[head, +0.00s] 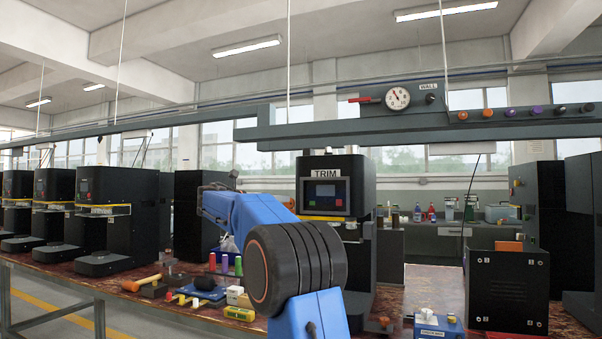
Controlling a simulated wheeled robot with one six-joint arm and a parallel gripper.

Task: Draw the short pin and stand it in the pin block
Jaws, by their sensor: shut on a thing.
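My blue arm with its large black joint fills the lower middle of the head view and reaches up and left over the bench. I cannot make out the gripper's fingers or anything held in them. I cannot identify the short pin or the pin block for certain.
An orange mallet (140,283) and small tools lie on the bench (130,300) at left. The TRIM machine (338,190) stands behind my arm. A blue box with a label (438,328) sits at the front right. A dark overhead beam (350,130) crosses above.

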